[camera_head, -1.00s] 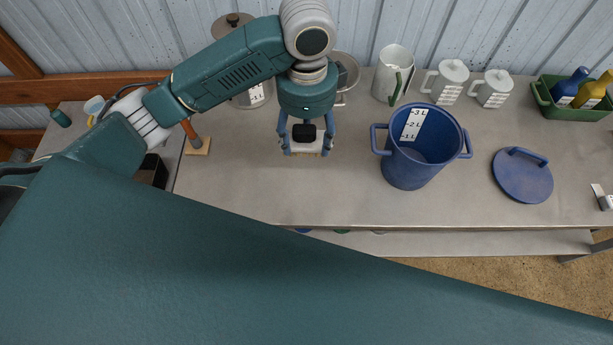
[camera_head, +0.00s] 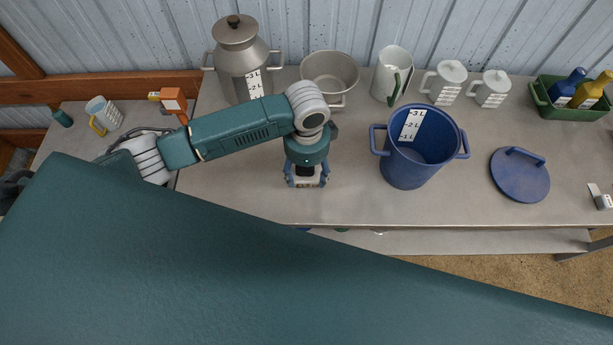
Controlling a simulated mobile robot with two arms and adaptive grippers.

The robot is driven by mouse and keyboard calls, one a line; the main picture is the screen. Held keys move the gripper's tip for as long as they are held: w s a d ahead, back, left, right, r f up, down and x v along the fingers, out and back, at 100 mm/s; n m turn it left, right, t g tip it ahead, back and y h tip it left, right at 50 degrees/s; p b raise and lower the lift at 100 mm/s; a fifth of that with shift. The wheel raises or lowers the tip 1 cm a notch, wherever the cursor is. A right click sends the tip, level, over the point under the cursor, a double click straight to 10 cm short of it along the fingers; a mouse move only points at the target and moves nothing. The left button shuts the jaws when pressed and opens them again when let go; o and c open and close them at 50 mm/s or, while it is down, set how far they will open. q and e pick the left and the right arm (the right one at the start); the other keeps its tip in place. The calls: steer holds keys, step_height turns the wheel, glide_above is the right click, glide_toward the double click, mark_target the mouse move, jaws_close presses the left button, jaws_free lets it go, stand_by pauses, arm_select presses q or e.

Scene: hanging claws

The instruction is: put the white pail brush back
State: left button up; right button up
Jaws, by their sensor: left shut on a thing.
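My left gripper (camera_head: 306,184) is over the grey worktop, left of the blue pail, with its fingers pointing down. It is shut on a small pale thing, which looks like the white pail brush (camera_head: 306,181); the fingers and wrist hide most of it. I cannot tell whether it touches the worktop. The blue pail (camera_head: 411,174) stands upright and open, with a white litre scale inside. It is apart from the gripper. My right gripper is not in view.
A milk can (camera_head: 238,62), a grey pot (camera_head: 330,75), a pale jug (camera_head: 391,76) and two lidded jugs stand along the back wall. An orange-topped stand (camera_head: 173,100) is partly behind my arm. A blue lid (camera_head: 520,174) lies right. The worktop before the gripper is clear.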

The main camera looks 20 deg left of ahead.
mark_target(307, 176)
arm_select(q)
step_height(307, 176, down, 3)
steer(key=shift+s+p, duration=0.1)
steer(key=shift+p, duration=0.7)
steer(key=shift+f, duration=0.25)
steer(key=shift+f, duration=0.1)
steer(key=o, duration=1)
